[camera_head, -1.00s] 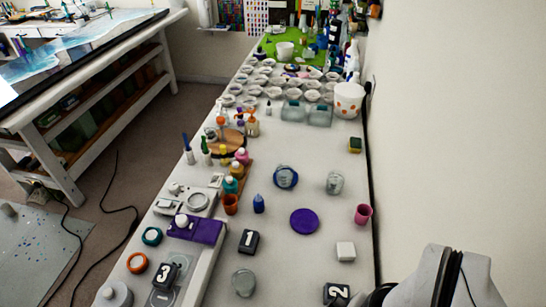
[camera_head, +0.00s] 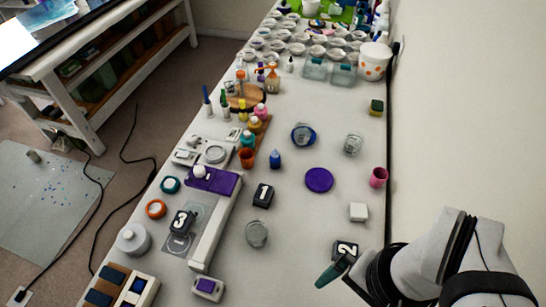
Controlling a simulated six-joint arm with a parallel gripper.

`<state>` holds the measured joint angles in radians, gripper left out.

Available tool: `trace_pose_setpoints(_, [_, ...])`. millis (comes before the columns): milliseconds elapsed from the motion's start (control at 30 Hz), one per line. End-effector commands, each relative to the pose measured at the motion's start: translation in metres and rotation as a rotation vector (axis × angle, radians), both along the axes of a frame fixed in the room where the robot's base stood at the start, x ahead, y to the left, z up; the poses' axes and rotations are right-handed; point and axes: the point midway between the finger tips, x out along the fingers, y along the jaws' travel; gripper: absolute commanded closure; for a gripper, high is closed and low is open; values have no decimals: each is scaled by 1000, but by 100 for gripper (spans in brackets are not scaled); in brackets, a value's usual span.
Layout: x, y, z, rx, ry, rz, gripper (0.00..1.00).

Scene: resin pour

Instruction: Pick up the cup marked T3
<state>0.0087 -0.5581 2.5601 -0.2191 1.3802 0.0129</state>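I cannot read a T3 mark on any cup. A clear cup (camera_head: 257,234) stands on the near middle of the table, and another clear cup (camera_head: 353,144) stands farther back on the right. A round clear container with blue in it (camera_head: 303,135) is left of that one. A pink cup (camera_head: 378,177) is near the right edge and an orange-brown cup (camera_head: 248,157) is left of centre. My gripper (camera_head: 333,271) is at the lower right, beside the black block marked 2 (camera_head: 345,249), apart from the cups. Its dark tip shows, but not whether its fingers are apart.
Black blocks marked 1 (camera_head: 263,195) and 3 (camera_head: 182,222) stand on the table. The wall bounds the right side.

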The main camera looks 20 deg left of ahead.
Motion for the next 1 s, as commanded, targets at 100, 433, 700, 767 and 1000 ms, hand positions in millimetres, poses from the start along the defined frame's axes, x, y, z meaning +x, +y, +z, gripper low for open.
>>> trace_pose_setpoints(100, [0, 0, 0, 0, 0, 0, 0])
trace_pose_setpoints(433, [28, 16, -19, -314, 236, 885, 0])
trace_pose_setpoints(700, [60, 171, -90, -1100, 504, 2333, 0])
trace_pose_setpoints(767, [47, 207, -108, -1282, 533, 2534, 0])
trace_pose_setpoints(1000, [24, 254, -142, 1473, -528, -2561, 0])
